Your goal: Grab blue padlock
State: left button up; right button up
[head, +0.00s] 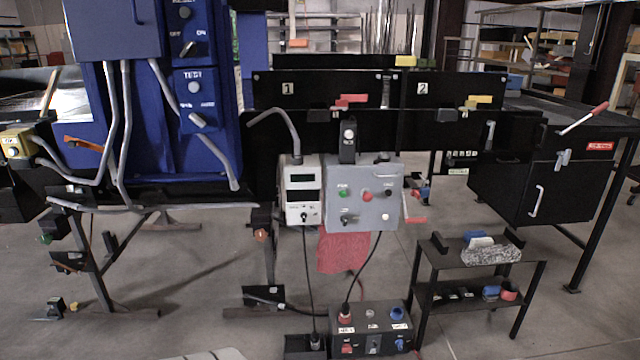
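A small blue object (491,292) sits on the lower shelf of the small black cart at the lower right, beside a red one (509,291). It may be the blue padlock, but it is too small to tell for sure. Another blue item (474,236) lies on the cart's top shelf, beside a white item and a speckled grey piece (491,254). Neither of my grippers is in view.
The black cart (432,288) stands on open grey floor. A control box (369,322) with cables is on the floor to its left. A black bin table (525,190) with a red-handled lever stands behind right. A blue cabinet (212,150) and conveyor stand at left.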

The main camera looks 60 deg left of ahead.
aim_at(424, 191)
jog(key=u, duration=1.35)
jog(key=i+l+u, duration=0.1)
jog(key=u, duration=0.3)
jog(key=i+l+u, duration=0.2)
jog(key=u, duration=0.2)
jog(key=i+l+u, duration=0.1)
jog(key=u, duration=0.3)
jog(key=k+l, duration=0.05)
jog(key=l, duration=0.05)
